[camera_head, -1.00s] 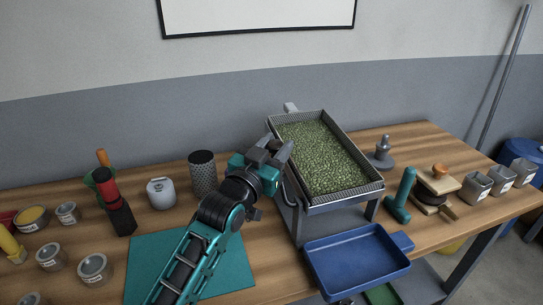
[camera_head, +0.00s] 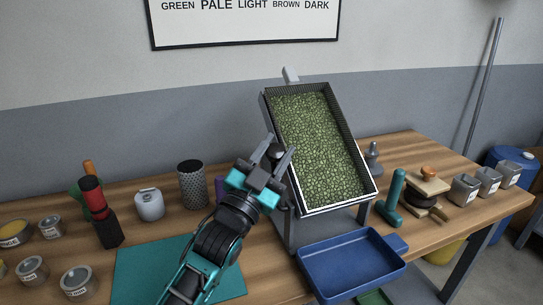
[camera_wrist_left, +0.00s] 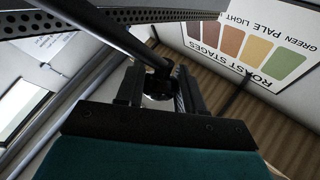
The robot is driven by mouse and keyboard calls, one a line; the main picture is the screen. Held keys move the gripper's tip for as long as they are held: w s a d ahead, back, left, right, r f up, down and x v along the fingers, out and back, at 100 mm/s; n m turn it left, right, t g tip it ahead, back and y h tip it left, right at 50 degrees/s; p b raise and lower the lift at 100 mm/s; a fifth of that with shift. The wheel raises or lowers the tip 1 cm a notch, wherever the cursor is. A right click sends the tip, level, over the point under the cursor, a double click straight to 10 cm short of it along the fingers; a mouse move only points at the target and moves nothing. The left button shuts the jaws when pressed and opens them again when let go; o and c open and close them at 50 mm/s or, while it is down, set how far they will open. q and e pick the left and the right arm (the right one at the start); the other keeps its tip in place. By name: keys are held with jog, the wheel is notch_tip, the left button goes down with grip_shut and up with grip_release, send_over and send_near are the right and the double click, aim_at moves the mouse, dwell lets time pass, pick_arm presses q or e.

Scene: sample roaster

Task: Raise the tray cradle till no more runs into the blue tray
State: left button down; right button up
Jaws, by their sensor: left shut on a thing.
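The tray cradle (camera_head: 372,170) is a dark metal tray full of green beans (camera_head: 318,145), tilted with its back end high and its front lip low. The blue tray (camera_head: 350,266) sits below and in front of that lip; its visible floor looks empty. My left gripper (camera_head: 277,151) is at the cradle's left side, shut on a dark round knob. In the left wrist view the knob (camera_wrist_left: 158,87) sits between the fingers at the end of a dark rod (camera_wrist_left: 105,40). My right gripper is not in view.
A teal mat (camera_head: 135,278), a mesh cup (camera_head: 192,184), a white canister (camera_head: 149,204) and several tins stand left of my arm. Right of the cradle are a teal-handled tool (camera_head: 394,196), a wooden press (camera_head: 427,183) and several metal cups (camera_head: 466,189).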

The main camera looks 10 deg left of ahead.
pick_arm(q)
jog(key=shift+s+d+f+m+h+b, duration=0.25)
jog(key=shift+s+d+m+h+b, duration=0.25)
jog(key=shift+s+m+h, duration=0.15)
jog(key=s+m+h+b, duration=0.1)
jog(key=m, duration=0.1)
jog(key=s+d+m+h+b, duration=0.1)
jog(key=h, duration=0.1)
jog(key=s+d+m+h+b, duration=0.1)
jog(key=m, duration=0.1)
jog(key=shift+f+m+h, duration=0.15)
jog(key=shift+m+h, duration=0.1)
jog(key=shift+m, duration=0.1)
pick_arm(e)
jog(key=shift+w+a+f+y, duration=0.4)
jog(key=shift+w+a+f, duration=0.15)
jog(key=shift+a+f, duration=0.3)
pick_arm(q)
jog(key=shift+d, duration=0.1)
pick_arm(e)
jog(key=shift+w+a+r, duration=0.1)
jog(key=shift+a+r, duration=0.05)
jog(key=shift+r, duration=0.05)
